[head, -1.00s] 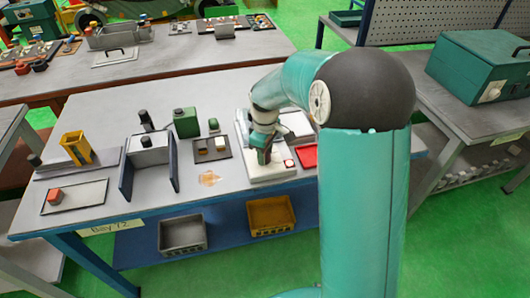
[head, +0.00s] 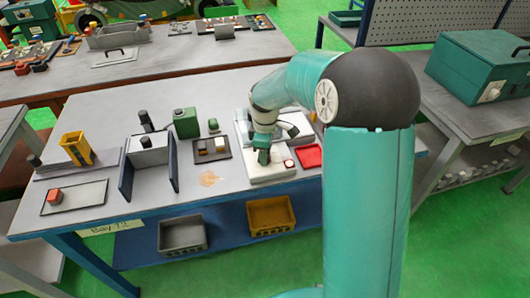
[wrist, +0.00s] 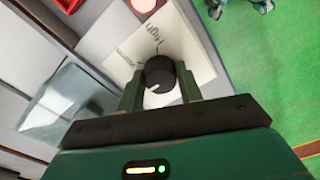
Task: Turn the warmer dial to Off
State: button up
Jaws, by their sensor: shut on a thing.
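The warmer (head: 283,174) is a white unit at the right part of the bench, with a pale top plate that also shows in the wrist view (wrist: 190,45). Its dial (wrist: 160,80) is a round black knob with a white mark facing the lower left of the picture. Lettering that reads "High" is printed beyond the knob; smaller lettering beside it is hard to read. My gripper (wrist: 159,75) has its two green fingers on either side of the dial, shut on it. In the head view my gripper (head: 263,157) hides the dial.
A red tray (head: 308,156) lies right of the warmer, and a round button (wrist: 143,5) sits on its top. A dark tray (head: 211,157) with small blocks, a green canister (head: 186,122) and a grey stand (head: 148,157) are to the left. An orange stain marks the bench front.

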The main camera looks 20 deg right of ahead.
jog(key=o, duration=1)
notch_tip(320, 180, up, 14)
jog(key=shift+f, duration=0.1)
jog(key=s+r+m+t, duration=0.3)
jog(key=s+r+m, duration=0.3)
jog(key=s, duration=0.7)
jog(key=s+m+t, duration=0.1)
jog(key=s+m, duration=0.1)
jog(key=s, duration=0.2)
jog(key=s+f+m, duration=0.1)
jog(key=s+m, duration=0.1)
jog(key=s, duration=0.2)
jog(key=s+m+t, duration=0.1)
jog(key=s+m, duration=0.2)
jog(key=s, duration=0.2)
jog(key=shift+a+f+t, duration=0.1)
jog(key=shift+f+t, duration=0.15)
jog(key=shift+t, duration=0.05)
